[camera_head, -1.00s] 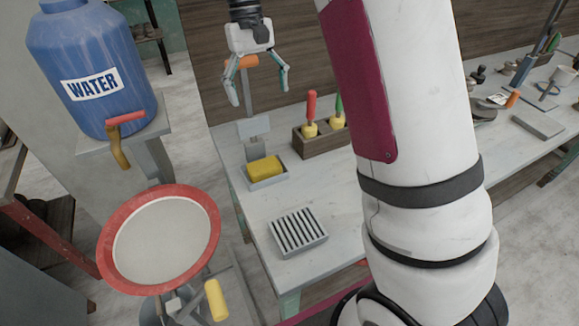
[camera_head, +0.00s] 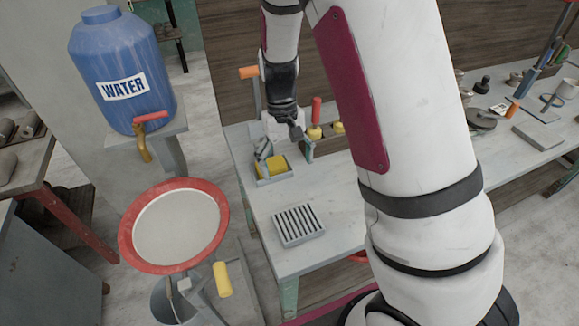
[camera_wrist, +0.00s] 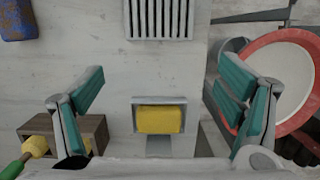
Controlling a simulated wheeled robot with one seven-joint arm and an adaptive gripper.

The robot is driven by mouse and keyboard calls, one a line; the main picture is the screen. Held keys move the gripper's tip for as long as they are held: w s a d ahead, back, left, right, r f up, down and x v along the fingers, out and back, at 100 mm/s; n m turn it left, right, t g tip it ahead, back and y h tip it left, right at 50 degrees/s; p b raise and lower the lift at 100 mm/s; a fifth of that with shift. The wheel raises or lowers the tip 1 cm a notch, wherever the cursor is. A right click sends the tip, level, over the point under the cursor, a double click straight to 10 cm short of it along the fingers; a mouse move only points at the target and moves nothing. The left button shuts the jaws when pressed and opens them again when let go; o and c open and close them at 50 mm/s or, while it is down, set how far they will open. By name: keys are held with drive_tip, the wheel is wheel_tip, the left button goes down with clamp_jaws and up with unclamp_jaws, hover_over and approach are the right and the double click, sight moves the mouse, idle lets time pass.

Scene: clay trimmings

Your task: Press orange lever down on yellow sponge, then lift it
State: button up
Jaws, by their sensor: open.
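The orange lever handle (camera_head: 249,72) sticks out at the top of an upright grey post at the back of the table in the head view. The yellow sponge (camera_head: 272,166) lies in a small grey tray (camera_head: 276,180) in front of that post. It also shows in the wrist view (camera_wrist: 160,119), centred between my fingers. My gripper (camera_head: 284,150) is open and empty, pointing down over the sponge tray, with its fingers spread wide to either side. The lever handle is not visible in the wrist view, and my forearm stands just right of it in the head view.
A wooden holder (camera_wrist: 91,130) with coloured-handled tools stands beside the sponge tray. A slatted grey block (camera_head: 298,225) lies toward the table's front. The blue water jug (camera_head: 122,65) and red-rimmed basin (camera_head: 126,240) are at left. Bare tabletop separates the slatted block and tray.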

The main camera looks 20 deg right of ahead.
drive_tip(key=shift+s+f+t, duration=0.25)
drive_tip(key=shift+f+t, duration=0.05)
drive_tip(key=shift+f, duration=0.3)
drive_tip(key=s+a+r+t+y, duration=0.15)
drive_tip(key=s+r, duration=0.35)
drive_tip(key=r, duration=0.6)
drive_tip(key=s+d+r+t, duration=0.1)
drive_tip(key=s+r+t, duration=0.3)
drive_tip(key=r, duration=0.7)
drive_tip(key=s+r+t+h, duration=0.1)
drive_tip(key=s+r, duration=0.3)
drive_tip(key=s, duration=0.6)
drive_tip(key=shift+d+r+t, duration=0.25)
drive_tip(key=shift+r+t, duration=0.1)
